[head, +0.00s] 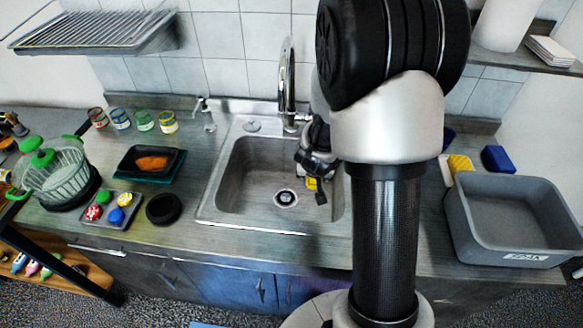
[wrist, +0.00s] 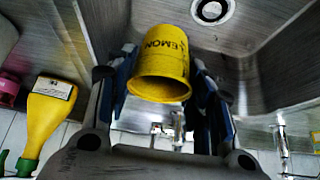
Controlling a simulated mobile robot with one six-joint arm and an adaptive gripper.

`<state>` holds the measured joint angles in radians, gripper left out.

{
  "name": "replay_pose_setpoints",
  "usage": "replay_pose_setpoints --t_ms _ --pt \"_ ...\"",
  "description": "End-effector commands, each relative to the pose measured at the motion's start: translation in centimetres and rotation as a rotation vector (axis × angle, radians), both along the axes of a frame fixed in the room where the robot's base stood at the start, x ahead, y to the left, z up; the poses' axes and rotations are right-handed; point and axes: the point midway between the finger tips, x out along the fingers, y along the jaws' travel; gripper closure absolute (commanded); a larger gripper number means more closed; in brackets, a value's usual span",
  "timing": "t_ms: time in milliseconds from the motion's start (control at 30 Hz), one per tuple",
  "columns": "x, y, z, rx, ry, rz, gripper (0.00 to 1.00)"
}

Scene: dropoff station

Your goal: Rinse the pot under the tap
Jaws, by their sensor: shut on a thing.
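A yellow pot (wrist: 165,62) with dark letters reading "LEMON" sits between the two fingers of my gripper (wrist: 165,78) in the wrist view. The gripper is shut on it. In the head view my gripper (head: 316,178) hangs over the right part of the sink basin (head: 245,180), and a small yellow part of the pot (head: 311,184) shows beside it. The rest is hidden by the gripper. The chrome tap (head: 287,75) rises behind the basin, left of my arm. No running water is visible.
A grey bin (head: 515,215) stands on the right counter beside a yellow sponge (head: 459,164) and a blue block (head: 497,159). On the left are several small jars (head: 144,120), a tray (head: 107,210), a black bowl (head: 163,208) and a colander (head: 60,175). A rack (head: 95,32) hangs above.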

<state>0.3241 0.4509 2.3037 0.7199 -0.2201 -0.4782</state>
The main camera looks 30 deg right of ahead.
Motion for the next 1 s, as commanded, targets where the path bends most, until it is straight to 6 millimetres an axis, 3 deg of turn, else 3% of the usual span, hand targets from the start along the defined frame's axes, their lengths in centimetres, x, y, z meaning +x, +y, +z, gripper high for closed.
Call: replay_pose_setpoints --t_ms 500,1000 --pt "-0.1 0.0 0.1 0.000 0.000 0.000 0.64" --pt "-3.4 -1.2 3.0 -0.001 -0.001 -0.001 0.64"
